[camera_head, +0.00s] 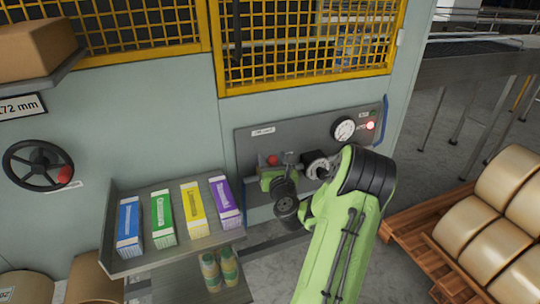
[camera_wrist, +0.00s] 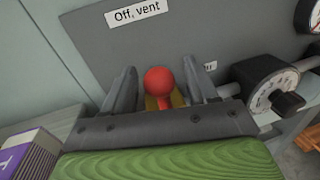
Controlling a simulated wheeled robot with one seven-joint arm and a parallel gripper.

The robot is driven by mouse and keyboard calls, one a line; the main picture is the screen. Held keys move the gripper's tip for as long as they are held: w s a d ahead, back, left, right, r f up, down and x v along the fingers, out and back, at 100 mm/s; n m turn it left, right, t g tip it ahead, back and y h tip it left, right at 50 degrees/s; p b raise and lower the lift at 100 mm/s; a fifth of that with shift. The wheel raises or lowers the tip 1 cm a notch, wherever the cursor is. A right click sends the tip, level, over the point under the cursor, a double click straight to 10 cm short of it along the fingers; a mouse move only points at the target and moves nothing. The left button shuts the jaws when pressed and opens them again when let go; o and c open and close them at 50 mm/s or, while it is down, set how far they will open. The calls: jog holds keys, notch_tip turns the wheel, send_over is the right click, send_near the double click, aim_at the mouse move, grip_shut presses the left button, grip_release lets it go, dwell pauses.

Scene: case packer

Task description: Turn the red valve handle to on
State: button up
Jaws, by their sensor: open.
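The red valve handle shows as a red ball (camera_wrist: 160,80) with a short red stem and a yellowish part beneath it in the wrist view. In the head view its red end (camera_head: 272,160) shows at the left of the grey panel. My gripper (camera_wrist: 159,74) is open, with one finger on each side of the red ball. I cannot tell whether either finger touches it. In the head view my gripper (camera_head: 271,170) is at the handle and hides most of the valve. A label (camera_wrist: 137,12) reading "Off, vent" is above the handle.
A regulator with a dial and dark knob (camera_wrist: 288,102) sits right of the handle. A pressure gauge (camera_head: 344,129) and a lit red lamp (camera_head: 370,125) are farther right. A shelf (camera_head: 128,266) with several cartons is at lower left. A black handwheel (camera_head: 38,165) is farther left.

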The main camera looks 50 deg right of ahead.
jog(key=shift+s+a+r, duration=0.1)
grip_shut()
dwell(0.4)
